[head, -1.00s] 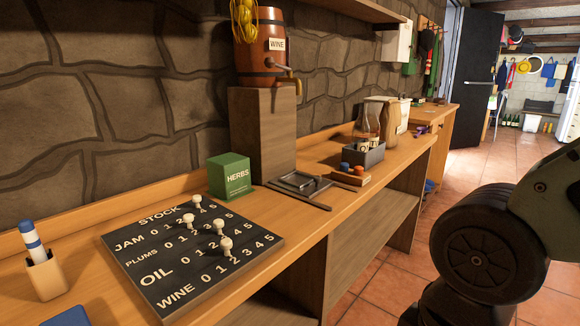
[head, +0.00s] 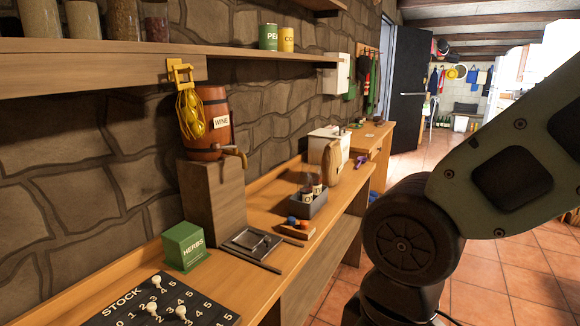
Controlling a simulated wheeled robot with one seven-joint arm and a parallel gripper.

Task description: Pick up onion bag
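A yellow net bag (head: 190,115), which looks like the onion bag, hangs from a yellow hook (head: 180,72) on the edge of the wall shelf. It hangs just in front of the left side of the wooden wine barrel (head: 212,122). The contents of the net are too small to tell. My gripper is out of the frame. Only links of my arm show at the right, well apart from the bag.
The barrel stands on a wooden block (head: 212,205) on the counter (head: 130,268). The shelf (head: 85,68) with jars juts out at upper left. A green herbs box (head: 184,246), metal tray (head: 250,241) and stock board (head: 110,308) lie below. Tiled floor (head: 500,295) is open at right.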

